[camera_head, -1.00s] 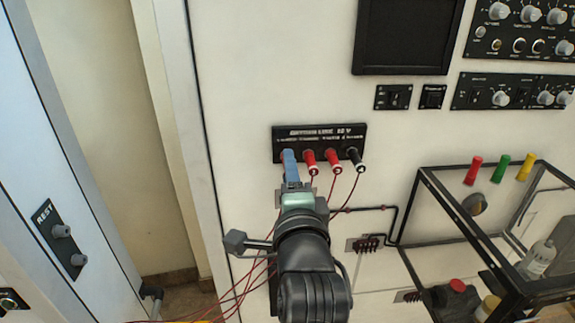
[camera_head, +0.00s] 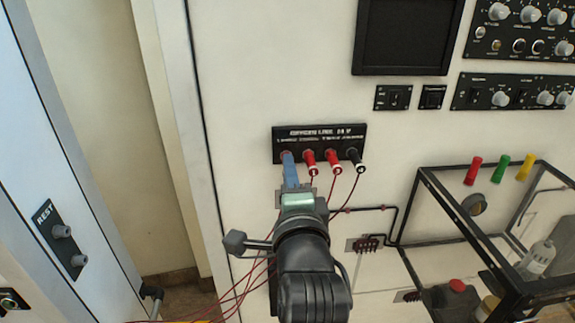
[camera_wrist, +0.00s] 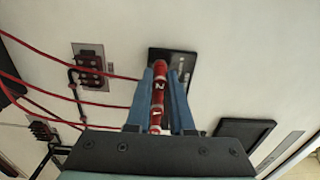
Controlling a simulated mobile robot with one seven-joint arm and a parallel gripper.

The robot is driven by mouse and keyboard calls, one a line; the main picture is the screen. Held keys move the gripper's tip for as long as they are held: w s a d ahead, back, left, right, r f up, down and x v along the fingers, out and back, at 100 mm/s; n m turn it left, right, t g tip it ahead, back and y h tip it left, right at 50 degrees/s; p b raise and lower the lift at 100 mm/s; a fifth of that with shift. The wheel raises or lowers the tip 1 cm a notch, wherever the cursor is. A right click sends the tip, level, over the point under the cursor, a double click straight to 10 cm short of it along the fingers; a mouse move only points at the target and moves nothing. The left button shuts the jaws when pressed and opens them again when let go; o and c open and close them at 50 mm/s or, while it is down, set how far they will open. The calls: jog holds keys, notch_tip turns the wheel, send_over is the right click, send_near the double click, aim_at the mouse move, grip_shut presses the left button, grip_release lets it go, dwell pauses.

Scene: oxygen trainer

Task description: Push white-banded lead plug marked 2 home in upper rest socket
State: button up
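The red plug marked 2 (camera_wrist: 160,82) shows in the wrist view between my two blue fingertips, with a red piece marked 1 (camera_wrist: 155,113) nearer the camera. My gripper (camera_head: 289,156) is at the left end of the black socket strip (camera_head: 318,133), its fingers hiding what is there. In the wrist view my gripper (camera_wrist: 161,72) has a finger on each side of the red; whether they press on it is unclear. The plug marks are unreadable in the head view. The upper rest socket (camera_head: 61,231) is a grey socket on the REST plate (camera_head: 50,226), far left, with nothing in it.
Two red plugs (camera_head: 321,160) and a black plug (camera_head: 354,158) sit in the strip, right of my fingers. Red leads (camera_head: 240,290) hang below. A black-framed clear box (camera_head: 440,205) stands at the right. A lower grey socket (camera_head: 78,260) is on the REST plate.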

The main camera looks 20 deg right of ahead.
grip_shut()
jog(key=shift+s, duration=0.1)
jog(key=shift+v, duration=2.4)
